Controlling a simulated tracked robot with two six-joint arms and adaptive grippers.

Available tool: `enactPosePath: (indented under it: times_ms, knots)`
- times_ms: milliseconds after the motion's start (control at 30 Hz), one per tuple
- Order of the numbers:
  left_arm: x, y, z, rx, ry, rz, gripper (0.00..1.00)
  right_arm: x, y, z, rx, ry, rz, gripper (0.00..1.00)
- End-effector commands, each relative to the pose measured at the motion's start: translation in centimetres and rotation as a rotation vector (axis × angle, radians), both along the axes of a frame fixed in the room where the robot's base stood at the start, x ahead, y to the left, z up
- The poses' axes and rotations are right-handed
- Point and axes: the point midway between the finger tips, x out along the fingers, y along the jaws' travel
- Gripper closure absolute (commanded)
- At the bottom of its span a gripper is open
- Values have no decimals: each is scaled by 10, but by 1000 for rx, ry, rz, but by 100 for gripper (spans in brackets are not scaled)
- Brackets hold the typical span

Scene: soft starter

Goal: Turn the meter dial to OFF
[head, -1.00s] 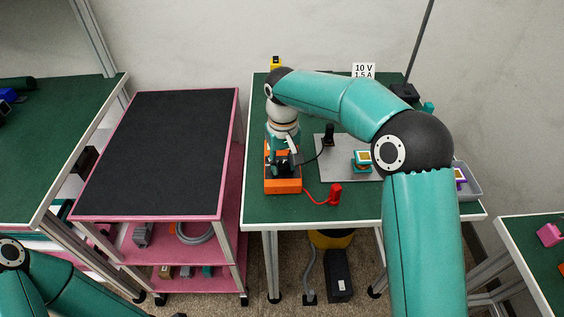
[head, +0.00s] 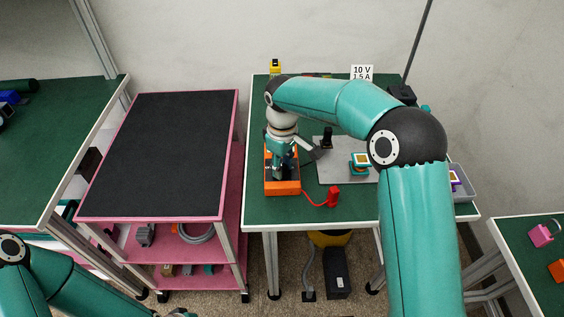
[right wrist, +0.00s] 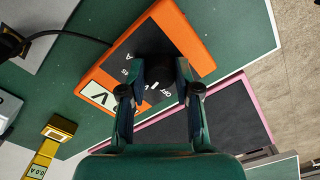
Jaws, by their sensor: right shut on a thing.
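The meter is an orange box with a dark face (head: 283,187) at the front left of the green table; it also shows in the right wrist view (right wrist: 192,38). Its face bears the printed marks OFF, V and A. My right gripper (head: 282,172) reaches down onto the meter from above. In the right wrist view its two fingers (right wrist: 160,88) are shut on the dark dial (right wrist: 158,68), one on each side. The fingers cover part of the dial, and its exact pointing is hard to tell. Of my left arm only links show at the lower left; its gripper is not visible.
A red probe (head: 333,196) on a red lead lies right of the meter. A grey plate (head: 338,172) carries a black post (head: 327,138) and a teal block (head: 360,166). A grey tray (head: 464,184) stands at the right edge. A pink cart (head: 160,150) with an empty black top stands left.

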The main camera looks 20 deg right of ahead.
Motion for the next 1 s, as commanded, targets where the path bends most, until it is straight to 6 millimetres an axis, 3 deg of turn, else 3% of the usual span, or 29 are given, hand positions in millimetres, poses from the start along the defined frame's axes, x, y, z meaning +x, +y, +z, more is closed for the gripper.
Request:
enactPosePath:
  times_ms: [600,1000]
  knots:
    - [0,0,24,0,0,0,60,1,0,2,1,-2,572,100]
    - [0,0,30,0,0,0,60,1,0,1,0,-1,794,100]
